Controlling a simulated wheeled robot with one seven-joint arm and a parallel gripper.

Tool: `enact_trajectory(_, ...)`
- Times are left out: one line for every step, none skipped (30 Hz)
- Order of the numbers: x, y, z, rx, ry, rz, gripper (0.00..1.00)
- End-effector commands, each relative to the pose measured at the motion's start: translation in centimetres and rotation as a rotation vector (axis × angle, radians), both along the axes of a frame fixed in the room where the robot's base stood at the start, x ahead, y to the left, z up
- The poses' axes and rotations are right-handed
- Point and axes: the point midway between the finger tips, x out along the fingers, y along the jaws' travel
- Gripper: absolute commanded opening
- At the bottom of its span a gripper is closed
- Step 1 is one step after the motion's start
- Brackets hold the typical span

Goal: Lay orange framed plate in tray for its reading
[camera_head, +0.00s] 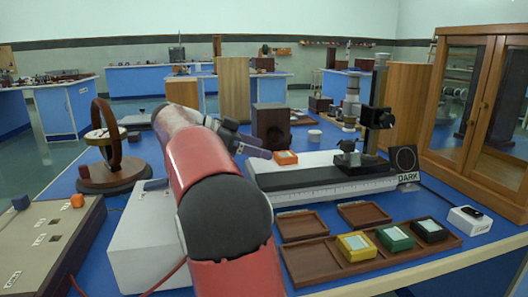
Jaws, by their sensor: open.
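The orange framed plate (285,158), with a pale centre, lies at the far left end of the long white instrument bench (315,172). My gripper (262,153) is open at the end of my red arm, just left of the plate; whether it touches the plate cannot be told. The fingers are small and partly hidden. At the front, a brown wooden tray (310,262) has a bare left part and holds yellow (356,246), green (396,238) and black (430,230) framed plates. Two small empty brown trays, left (296,224) and right (363,213), lie behind it.
An upright column instrument (378,117) stands on the white bench, beside a DARK card (405,163). A white device (469,220) is at right, near a glass-fronted cabinet (480,110). A wooden ring stand (110,150) and control box (50,240) are left. My arm hides the middle.

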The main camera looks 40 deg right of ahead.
Motion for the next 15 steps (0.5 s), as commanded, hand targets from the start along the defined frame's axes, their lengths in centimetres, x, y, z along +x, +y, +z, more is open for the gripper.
enact_trajectory(0.0,0.0,0.0,0.000,-0.001,0.000,0.71)
enact_trajectory(0.0,-0.1,0.0,0.000,-0.001,0.000,0.71)
enact_trajectory(-0.1,-0.2,0.0,0.001,-0.001,-0.001,0.71)
enact_trajectory(-0.2,-0.3,-0.1,0.000,-0.002,-0.002,0.71)
enact_trajectory(-0.3,-0.5,-0.2,0.000,-0.002,-0.002,0.71)
enact_trajectory(-0.5,-0.9,-0.3,0.000,-0.001,-0.003,0.71)
enact_trajectory(-0.6,-1.2,-0.4,0.000,-0.001,-0.003,0.71)
enact_trajectory(-0.8,-1.5,-0.6,0.001,0.000,-0.003,0.71)
enact_trajectory(-1.0,-1.9,-0.7,0.000,-0.001,-0.003,0.71)
enact_trajectory(-1.1,-2.1,-0.8,0.000,-0.001,-0.003,0.71)
enact_trajectory(-1.2,-2.4,-1.0,0.001,-0.001,-0.002,0.71)
enact_trajectory(-1.4,-2.8,-1.1,0.001,-0.001,-0.002,0.71)
enact_trajectory(-1.6,-3.1,-1.2,0.002,-0.001,-0.002,0.71)
enact_trajectory(-1.8,-3.5,-1.3,0.001,-0.002,-0.004,0.71)
enact_trajectory(-2.1,-4.1,-1.5,0.001,-0.001,-0.004,0.71)
